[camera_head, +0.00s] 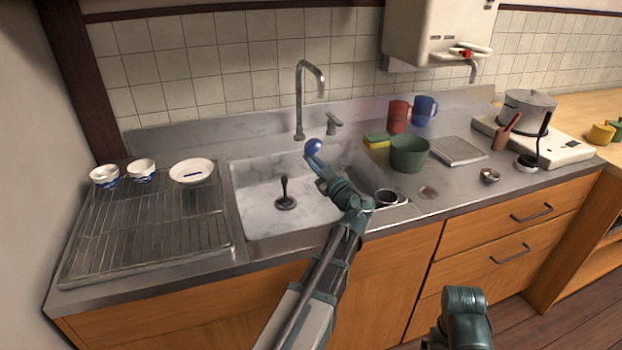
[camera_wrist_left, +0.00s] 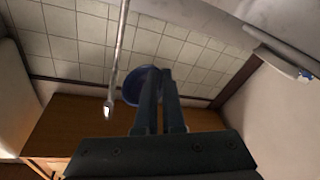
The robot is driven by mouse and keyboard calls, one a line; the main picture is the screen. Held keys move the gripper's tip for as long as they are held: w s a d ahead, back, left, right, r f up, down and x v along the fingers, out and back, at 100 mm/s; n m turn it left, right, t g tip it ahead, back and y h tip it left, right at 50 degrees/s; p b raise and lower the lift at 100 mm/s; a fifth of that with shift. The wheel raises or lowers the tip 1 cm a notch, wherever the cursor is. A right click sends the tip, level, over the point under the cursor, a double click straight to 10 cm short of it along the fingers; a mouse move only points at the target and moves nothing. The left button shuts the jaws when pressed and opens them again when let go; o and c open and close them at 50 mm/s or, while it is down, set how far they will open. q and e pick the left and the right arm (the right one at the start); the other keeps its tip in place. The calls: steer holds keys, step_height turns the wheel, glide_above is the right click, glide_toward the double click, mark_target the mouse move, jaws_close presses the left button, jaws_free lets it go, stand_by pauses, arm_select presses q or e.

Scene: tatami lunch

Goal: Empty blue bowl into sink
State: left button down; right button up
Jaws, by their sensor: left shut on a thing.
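The blue bowl (camera_head: 313,147) is up over the back part of the sink (camera_head: 255,215), just right of the tall tap. My left gripper (camera_head: 316,158) is shut on it. The bowl is tipped, and its outer side faces the head view; its inside is hidden there. In the left wrist view the bowl (camera_wrist_left: 132,87) shows at the tips of the two closed fingers (camera_wrist_left: 160,85), partly behind them.
The tap (camera_head: 300,100) stands close behind my left gripper. A drying rack (camera_head: 150,235) with white bowls is to the left. A green bowl (camera_head: 409,153), a sponge (camera_head: 376,140), a red mug (camera_head: 398,116) and a blue mug (camera_head: 424,110) stand right of the sink.

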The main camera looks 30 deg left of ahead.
arm_select(q)
steer(key=shift+f+n+g+h, duration=0.7)
steer(key=shift+f+n+h, duration=0.7)
steer(key=shift+f+n, duration=1.35)
steer(key=s+a+n+t+h+p, duration=0.4)
steer(key=a+n+h+p, duration=0.3)
steer(key=a+n+h, duration=0.2)
steer(key=shift+s+f+n+h, duration=0.15)
steer(key=shift+s+n+h, duration=0.5)
steer(key=shift+n+h, duration=0.9)
